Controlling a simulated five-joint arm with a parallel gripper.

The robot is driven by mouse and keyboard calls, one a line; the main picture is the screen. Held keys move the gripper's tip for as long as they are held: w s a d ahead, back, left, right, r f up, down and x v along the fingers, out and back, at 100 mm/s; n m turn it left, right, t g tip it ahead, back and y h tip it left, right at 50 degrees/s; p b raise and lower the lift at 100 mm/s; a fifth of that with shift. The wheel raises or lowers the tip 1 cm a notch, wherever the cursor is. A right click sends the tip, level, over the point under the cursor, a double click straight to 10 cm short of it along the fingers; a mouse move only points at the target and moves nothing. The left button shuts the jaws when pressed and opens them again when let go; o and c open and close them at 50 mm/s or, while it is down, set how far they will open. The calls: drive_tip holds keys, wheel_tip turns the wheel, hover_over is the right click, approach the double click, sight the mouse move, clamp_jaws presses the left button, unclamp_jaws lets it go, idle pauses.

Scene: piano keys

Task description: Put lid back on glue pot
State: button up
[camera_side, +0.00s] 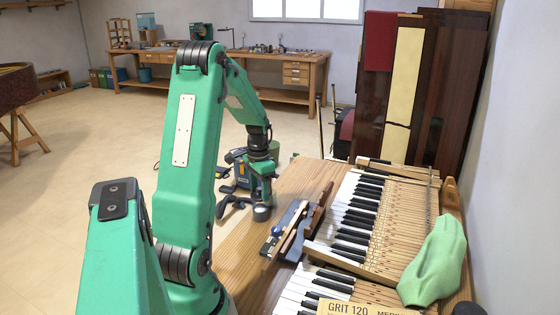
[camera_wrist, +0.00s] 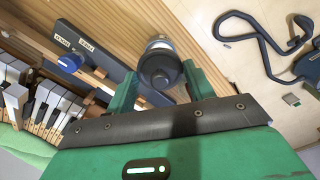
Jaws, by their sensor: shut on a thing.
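My gripper (camera_wrist: 162,85) has its two green fingers either side of a dark round lid (camera_wrist: 160,67) with a knob, and it is shut on it. Just beyond the lid, a pale grey rounded rim or body shows in the wrist view, likely the glue pot (camera_wrist: 160,43); the lid hides most of it, and I cannot tell whether they touch. In the side view my gripper (camera_side: 262,196) is low over the bench's left edge, directly above a small grey pot (camera_side: 262,213). The lid is hard to make out there.
Piano keys (camera_side: 350,215) and a green cloth (camera_side: 436,262) fill the bench's right side.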

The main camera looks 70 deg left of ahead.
drive_tip(key=shift+f, duration=1.75)
drive_tip(key=shift+f, duration=0.15)
idle(1.0)
drive_tip(key=o, duration=1.5)
drive_tip(key=shift+r, duration=3.5)
clamp_jaws()
